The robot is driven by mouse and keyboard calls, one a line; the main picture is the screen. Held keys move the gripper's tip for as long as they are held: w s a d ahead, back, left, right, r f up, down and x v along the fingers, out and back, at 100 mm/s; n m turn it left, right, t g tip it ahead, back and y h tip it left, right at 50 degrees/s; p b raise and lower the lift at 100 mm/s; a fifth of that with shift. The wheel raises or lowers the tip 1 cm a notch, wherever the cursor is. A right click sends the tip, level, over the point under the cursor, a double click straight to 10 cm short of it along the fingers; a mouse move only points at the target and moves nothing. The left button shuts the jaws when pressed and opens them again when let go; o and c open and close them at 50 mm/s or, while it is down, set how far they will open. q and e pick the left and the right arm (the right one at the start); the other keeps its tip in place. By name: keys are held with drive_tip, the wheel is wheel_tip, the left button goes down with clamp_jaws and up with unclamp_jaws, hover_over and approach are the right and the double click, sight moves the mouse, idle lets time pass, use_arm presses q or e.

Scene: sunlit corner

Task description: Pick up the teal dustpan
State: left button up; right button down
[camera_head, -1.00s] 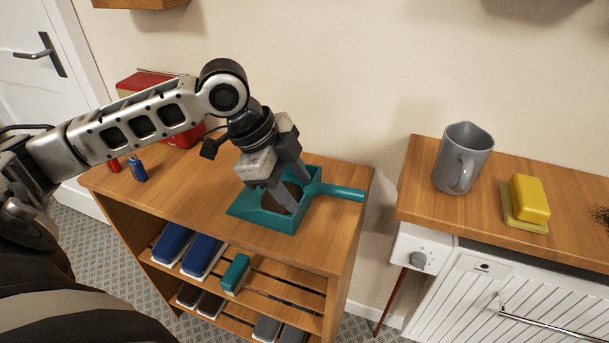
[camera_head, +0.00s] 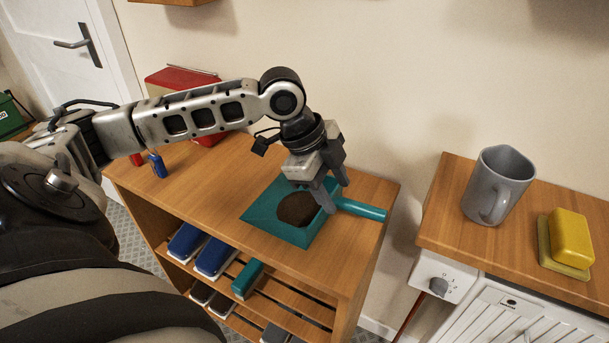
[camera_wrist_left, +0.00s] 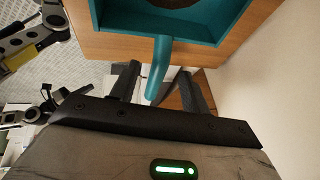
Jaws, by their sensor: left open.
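The teal dustpan (camera_head: 262,211) lies on top of the wooden shoe cabinet, with a round dark brown patch in its pan. Its handle (camera_head: 360,209) points right, toward the cabinet's right edge. My left gripper (camera_head: 332,207) is open above the dustpan, by the handle's inner end. In the left wrist view the handle (camera_wrist_left: 159,68) points toward the space between the two open fingers (camera_wrist_left: 160,88), and the pan (camera_wrist_left: 165,28) is at the top. I cannot tell whether the fingers touch it.
The cabinet top (camera_head: 215,195) also holds a red box (camera_head: 178,78) at the back and small red and blue items (camera_head: 158,166). A counter on the right holds a grey mug (camera_head: 497,187) and a yellow butter dish (camera_head: 570,240). A wall stands close behind.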

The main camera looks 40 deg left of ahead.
sight(338, 201)
use_arm(q)
drive_tip(key=x, duration=0.5)
drive_tip(key=shift+s+a+f, duration=0.15)
drive_tip(key=shift+a, duration=0.1)
clamp_jaws()
drive_tip(key=shift+r, duration=0.2)
